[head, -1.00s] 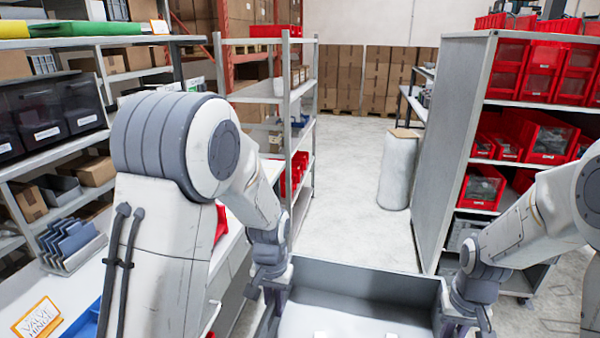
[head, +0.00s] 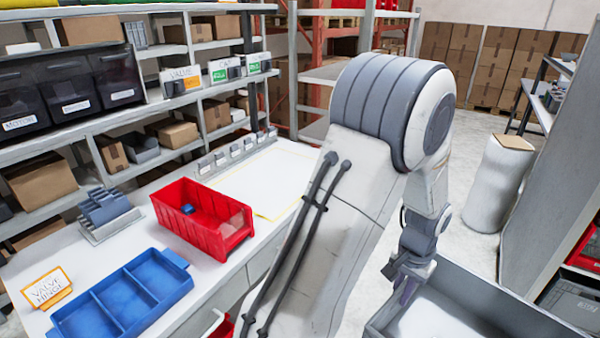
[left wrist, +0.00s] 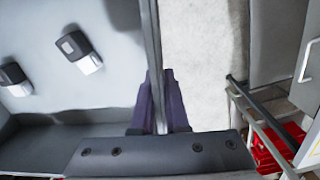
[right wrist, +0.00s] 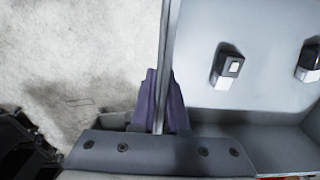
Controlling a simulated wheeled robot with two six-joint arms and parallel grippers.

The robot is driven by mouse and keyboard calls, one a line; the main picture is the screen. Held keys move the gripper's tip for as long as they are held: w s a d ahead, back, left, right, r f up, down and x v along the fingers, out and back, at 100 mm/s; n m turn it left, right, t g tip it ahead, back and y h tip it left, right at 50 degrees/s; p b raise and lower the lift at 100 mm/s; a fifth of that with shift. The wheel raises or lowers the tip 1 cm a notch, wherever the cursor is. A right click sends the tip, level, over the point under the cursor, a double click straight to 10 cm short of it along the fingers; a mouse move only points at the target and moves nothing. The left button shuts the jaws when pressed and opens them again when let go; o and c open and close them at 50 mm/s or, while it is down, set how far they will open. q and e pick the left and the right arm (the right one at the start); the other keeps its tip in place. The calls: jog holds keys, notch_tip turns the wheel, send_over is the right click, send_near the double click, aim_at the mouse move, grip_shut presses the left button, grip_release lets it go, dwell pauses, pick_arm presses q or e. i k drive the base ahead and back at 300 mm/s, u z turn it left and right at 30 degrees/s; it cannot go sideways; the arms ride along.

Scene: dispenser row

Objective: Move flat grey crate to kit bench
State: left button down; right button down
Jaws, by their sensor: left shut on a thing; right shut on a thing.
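The flat grey crate (head: 512,312) is at the lower right of the head view, partly cut off by the frame. My left gripper (head: 406,290) is shut on its rim; the left wrist view shows the purple fingers (left wrist: 160,105) around the thin wall. In the right wrist view, my right gripper (right wrist: 163,105) is shut on another part of the crate's wall (right wrist: 168,45). Two small black-and-white items (left wrist: 80,48) lie inside the crate. A white bench (head: 215,268), probably the kit bench, stands at the left, with a yellow-outlined clear area (head: 262,183) on top.
On the bench are a blue divided tray (head: 125,298), a red bin (head: 203,220), a grey rack (head: 108,212) and a sign (head: 47,287). Shelves stand behind it. A pale cylinder (head: 497,185) stands on open floor; a grey shelf unit (head: 562,165) is at right.

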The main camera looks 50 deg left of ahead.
aim_at(275, 176)
jog(key=u, duration=0.05)
jog(key=i, duration=1.95)
jog(key=u, duration=0.65)
jog(key=i, duration=0.65)
jog(key=u, duration=1.2)
jog(key=i, duration=0.4)
jog(key=u, duration=0.85)
jog(key=i, duration=0.35)
jog(key=u, duration=0.25)
